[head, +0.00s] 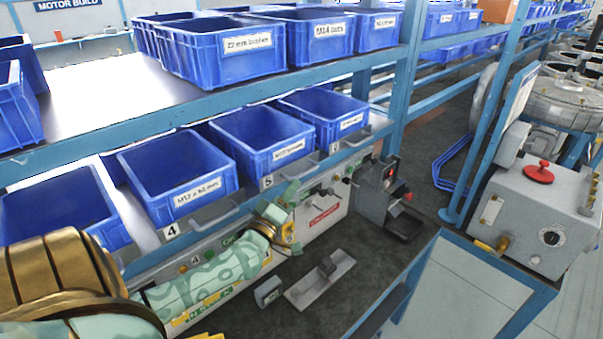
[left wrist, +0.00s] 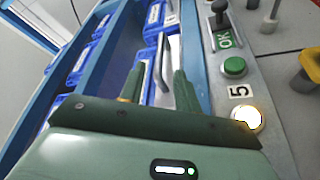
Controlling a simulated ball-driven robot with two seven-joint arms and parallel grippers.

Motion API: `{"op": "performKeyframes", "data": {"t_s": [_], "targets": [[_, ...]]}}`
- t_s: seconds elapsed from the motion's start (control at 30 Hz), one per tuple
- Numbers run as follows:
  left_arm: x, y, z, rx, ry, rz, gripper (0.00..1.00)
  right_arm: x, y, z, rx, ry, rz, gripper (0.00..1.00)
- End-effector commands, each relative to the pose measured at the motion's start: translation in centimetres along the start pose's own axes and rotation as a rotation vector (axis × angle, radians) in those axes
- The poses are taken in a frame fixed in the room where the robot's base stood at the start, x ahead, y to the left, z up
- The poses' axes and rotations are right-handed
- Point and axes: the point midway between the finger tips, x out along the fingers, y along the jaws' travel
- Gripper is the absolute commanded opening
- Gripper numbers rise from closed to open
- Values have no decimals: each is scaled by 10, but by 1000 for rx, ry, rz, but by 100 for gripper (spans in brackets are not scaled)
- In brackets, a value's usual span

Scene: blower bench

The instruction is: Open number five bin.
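The number five bin (head: 262,140) is a blue open bin with a white label, on the lower shelf in the head view. A "5" plate (head: 267,182) is at its front edge, with a pale bar handle (head: 299,170) beside it. My left gripper (head: 287,193) is just below and in front of that plate. In the left wrist view its two dark green fingers (left wrist: 157,88) are apart. A silver handle (left wrist: 160,62) shows between them near the tips; I cannot tell whether they touch it. My right gripper is not in view.
Bin four (head: 178,176) and another bin (head: 325,112) flank it. The upper shelf (head: 130,105) overhangs at the back. Below is a panel with a green button (left wrist: 235,66) and a lit button (left wrist: 246,118) beside a "5". A grey fixture (head: 390,205) stands to the right.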

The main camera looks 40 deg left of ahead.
Motion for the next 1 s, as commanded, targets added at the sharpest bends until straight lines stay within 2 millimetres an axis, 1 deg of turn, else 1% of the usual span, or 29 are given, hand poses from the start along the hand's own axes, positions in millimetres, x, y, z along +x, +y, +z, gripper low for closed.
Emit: {"op": "performKeyframes", "data": {"t_s": [0.03,0.1,0.2,0.3,0.47,0.7,0.73,0.77,0.8,0.83,1.0], "targets": [[13,1,0,0,3,3,33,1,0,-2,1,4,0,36],[28,0,0,0,2,2,33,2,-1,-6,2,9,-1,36],[46,0,0,0,1,1,33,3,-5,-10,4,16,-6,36],[58,-1,0,1,0,0,33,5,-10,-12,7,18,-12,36],[67,-1,0,1,-1,0,33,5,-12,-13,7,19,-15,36],[68,0,0,1,-2,-1,33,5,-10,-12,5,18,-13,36],[68,0,0,1,-1,-1,27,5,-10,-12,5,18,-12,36],[68,0,0,1,-1,-1,19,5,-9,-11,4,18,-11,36],[68,0,0,1,-1,-1,8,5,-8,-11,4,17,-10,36],[68,0,0,1,-1,-1,0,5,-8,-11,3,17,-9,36],[68,0,1,1,-1,-1,0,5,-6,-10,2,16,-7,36]]}}
